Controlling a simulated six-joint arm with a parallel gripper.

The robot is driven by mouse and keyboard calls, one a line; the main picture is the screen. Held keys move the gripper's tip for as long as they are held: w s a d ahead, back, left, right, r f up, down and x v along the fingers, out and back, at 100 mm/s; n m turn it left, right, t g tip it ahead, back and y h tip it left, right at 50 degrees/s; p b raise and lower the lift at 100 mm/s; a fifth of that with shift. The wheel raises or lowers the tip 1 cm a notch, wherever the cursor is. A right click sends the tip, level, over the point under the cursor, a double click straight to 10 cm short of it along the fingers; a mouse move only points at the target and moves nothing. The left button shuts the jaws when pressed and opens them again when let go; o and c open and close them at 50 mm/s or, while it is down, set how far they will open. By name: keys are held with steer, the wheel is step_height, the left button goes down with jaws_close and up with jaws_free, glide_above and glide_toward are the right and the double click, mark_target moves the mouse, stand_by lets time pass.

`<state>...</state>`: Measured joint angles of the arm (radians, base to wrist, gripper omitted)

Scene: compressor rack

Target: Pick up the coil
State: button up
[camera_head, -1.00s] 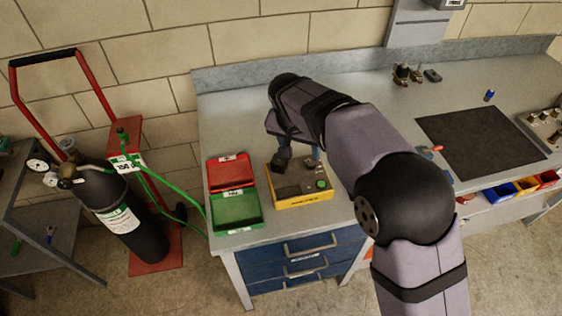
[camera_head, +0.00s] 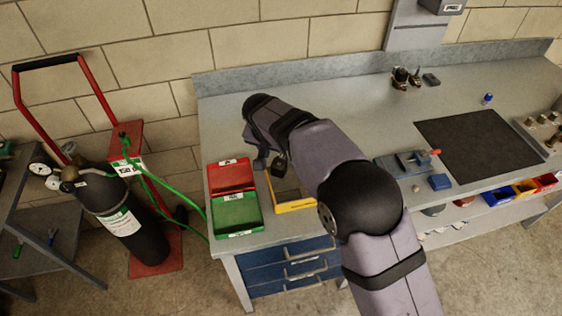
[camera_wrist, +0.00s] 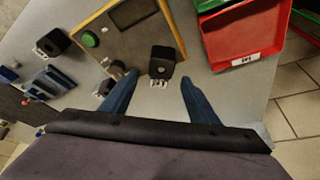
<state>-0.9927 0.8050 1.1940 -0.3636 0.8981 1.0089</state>
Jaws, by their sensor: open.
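A black block-shaped coil (camera_wrist: 165,60) with pale metal terminals shows in the wrist view, beside or over the near edge of the yellow box. I cannot tell whether it rests on the bench or on the box. My gripper (camera_wrist: 159,79) is open, with one blue finger on each side of the coil's lower end and a visible gap to both. A similar black coil (camera_wrist: 53,42) lies further left on the bench. In the head view my gripper (camera_head: 270,165) hangs above the yellow box, and the arm hides much of that area.
A dark mat (camera_head: 480,145) lies at right. The bench back is mostly clear. A gas cylinder (camera_head: 120,220) stands left of the bench.

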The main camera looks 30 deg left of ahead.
steer(key=shift+p+x, duration=0.8)
steer(key=shift+x, duration=1.25)
steer(key=shift+c, duration=0.6)
jaws_close()
steer(key=shift+r, duration=0.15)
step_height(320, 180, up, 10)
steer(key=b, duration=0.3)
step_height(320, 180, up, 5)
steer(key=p, duration=0.5)
glide_above(281, 159)
